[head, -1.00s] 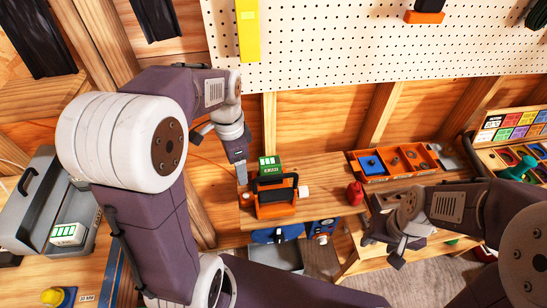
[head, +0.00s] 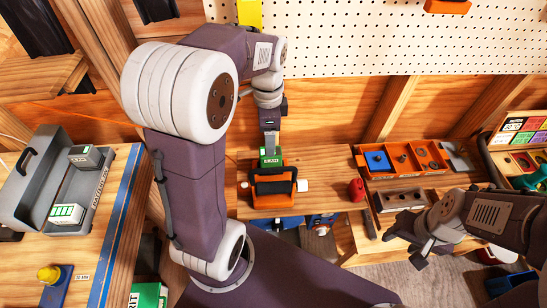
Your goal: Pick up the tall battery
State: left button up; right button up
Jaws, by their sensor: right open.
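A green-topped battery (head: 270,157) stands at the back of an orange-and-black device (head: 273,188) on the back bench. I cannot tell for sure that it is the tall battery. My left gripper (head: 270,142) points down at the top of this battery. Its fingers are seen edge-on, so its opening and any contact are unclear. Two more batteries are in a grey case on the left bench: a white one with a green label (head: 66,213) and a darker grey one (head: 87,157). My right gripper (head: 405,243) is open and empty, in front of the back bench.
The grey open case (head: 33,190) stands on the left bench. A red can (head: 356,189) and an orange divided tray (head: 403,159) are right of the device. A grey block with holes (head: 400,198) lies before the tray. A pegboard (head: 400,38) is behind.

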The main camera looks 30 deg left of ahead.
aim_at(271, 159)
pick_arm(q)
jog(key=shift+f, duration=0.85)
jog(key=shift+w+d+f, duration=0.1)
jog(key=shift+d+f, duration=0.15)
jog(key=shift+f, duration=0.5)
notch_tip(271, 159, down, 4)
jog(key=shift+a+f, duration=0.1)
jog(key=shift+f, duration=0.1)
grip_shut()
